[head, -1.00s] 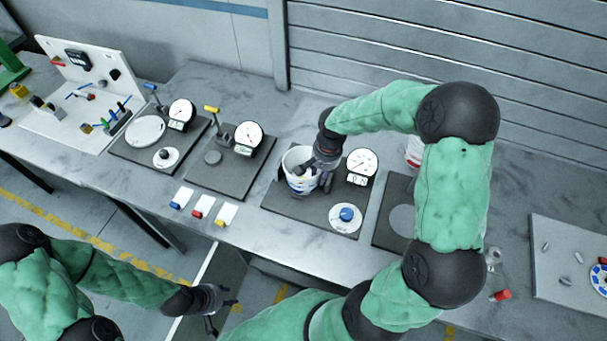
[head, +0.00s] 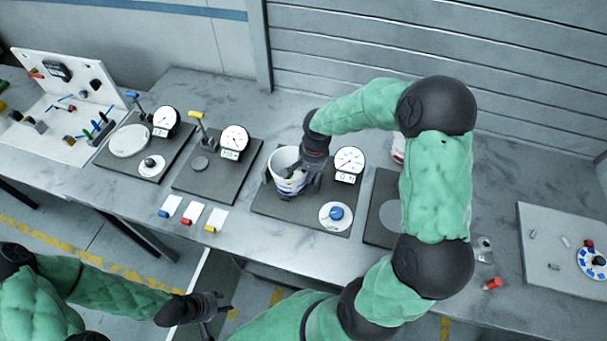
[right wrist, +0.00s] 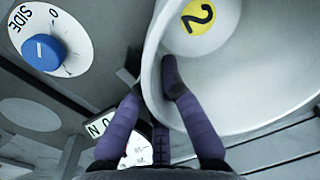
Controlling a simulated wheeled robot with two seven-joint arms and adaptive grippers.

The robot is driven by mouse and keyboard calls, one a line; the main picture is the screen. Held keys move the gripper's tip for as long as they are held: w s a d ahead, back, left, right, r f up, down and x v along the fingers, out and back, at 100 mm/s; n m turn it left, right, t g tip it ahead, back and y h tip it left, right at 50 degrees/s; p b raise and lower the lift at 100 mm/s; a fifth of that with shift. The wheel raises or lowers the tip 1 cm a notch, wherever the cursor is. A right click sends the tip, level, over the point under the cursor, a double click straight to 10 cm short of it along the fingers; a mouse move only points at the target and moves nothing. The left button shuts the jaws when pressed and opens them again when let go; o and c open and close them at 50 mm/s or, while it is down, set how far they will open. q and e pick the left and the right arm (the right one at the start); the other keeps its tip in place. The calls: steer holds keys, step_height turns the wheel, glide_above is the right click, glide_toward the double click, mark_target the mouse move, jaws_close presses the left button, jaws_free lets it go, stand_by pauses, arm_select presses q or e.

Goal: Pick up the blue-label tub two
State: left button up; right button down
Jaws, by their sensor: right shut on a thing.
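The blue-label tub (head: 286,186) is white with a blue band and open at the top. It appears to stand on the dark plate (head: 330,222) mid-bench; I cannot tell whether it is clear of the plate. The right wrist view looks into the white tub (right wrist: 250,95), with a yellow disc marked 2 (right wrist: 197,17) on its inner bottom. My right gripper (head: 309,177) is shut on the tub's right wall, one finger inside and one outside, as the fingertips (right wrist: 150,78) show. My left gripper (head: 218,310) is empty, fingers apart, before the bench.
A round gauge (head: 349,161) stands close right of the tub, and a blue knob on a white dial (head: 337,214) is in front. Two similar stations (head: 218,170) stand to the left. Small coloured-end cards (head: 192,213) lie at the front edge.

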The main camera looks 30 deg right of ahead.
steer(key=shift+r, duration=0.75)
steer(key=s+a+r+p, duration=0.1)
steer(key=a+r, duration=1)
steer(key=a, duration=0.3)
steer(key=shift+r, duration=0.15)
